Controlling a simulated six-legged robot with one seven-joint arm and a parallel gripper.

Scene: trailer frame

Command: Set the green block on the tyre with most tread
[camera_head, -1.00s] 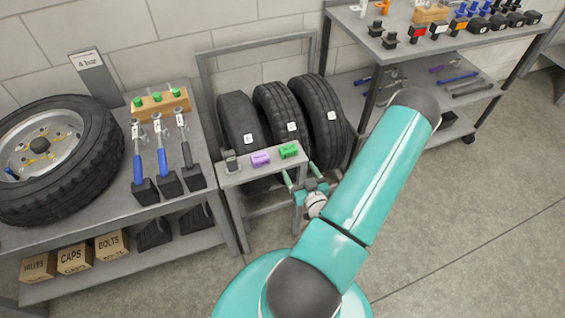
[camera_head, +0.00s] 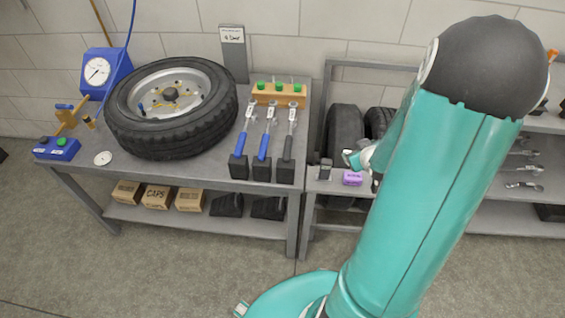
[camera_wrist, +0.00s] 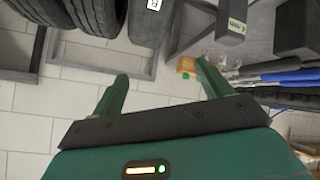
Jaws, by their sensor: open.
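My gripper (camera_wrist: 162,70) is open in the wrist view, with its two green fingers apart and nothing seen between them. In the head view it shows in part (camera_head: 356,159), above the small shelf in front of the tyre rack. The left standing tyre (camera_head: 345,132) and part of a second tyre (camera_head: 377,119) show; any further tyre is hidden behind my arm. The green block is in neither current view.
A purple block (camera_head: 352,178) and a small grey device (camera_head: 326,168) sit on the shelf. The workbench (camera_head: 215,174) to the left carries a lying tyre (camera_head: 140,138), black-based tools (camera_head: 264,145) and a wooden rack (camera_head: 279,95). Floor in front is clear.

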